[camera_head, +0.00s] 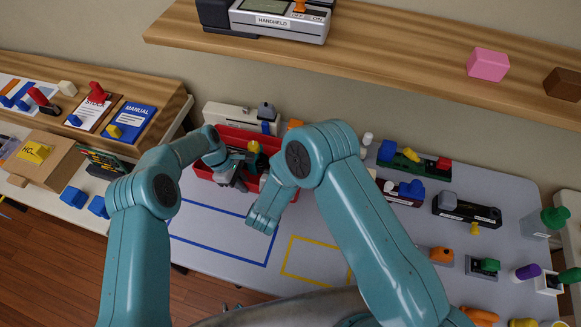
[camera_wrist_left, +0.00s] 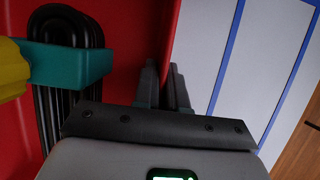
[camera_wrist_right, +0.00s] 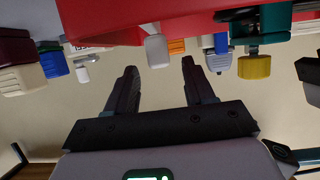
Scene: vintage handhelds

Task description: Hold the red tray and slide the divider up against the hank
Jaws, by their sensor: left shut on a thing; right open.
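The red tray (camera_head: 234,134) sits at the back of the table, and its wall shows in the left wrist view (camera_wrist_left: 170,30). My left gripper (camera_wrist_left: 163,75) is shut on this wall. Inside the tray, a black looped hank (camera_wrist_left: 52,115) lies beside a teal part (camera_wrist_left: 92,64) that crosses it. A yellow knob (camera_wrist_left: 10,72) adjoins the teal part; this looks like the divider, but its contact with the hank is unclear. The yellow knob also shows in the head view (camera_head: 254,147). My right gripper (camera_wrist_right: 150,82) is open and empty near the tray; my arm hides it in the head view.
A white device (camera_head: 228,115) stands behind the tray. Blue (camera_head: 225,228) and yellow (camera_head: 312,258) outlines mark clear table in front. Several handhelds and coloured parts, including an orange one (camera_head: 441,254), crowd the right side. A wooden shelf (camera_head: 400,40) overhangs the back.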

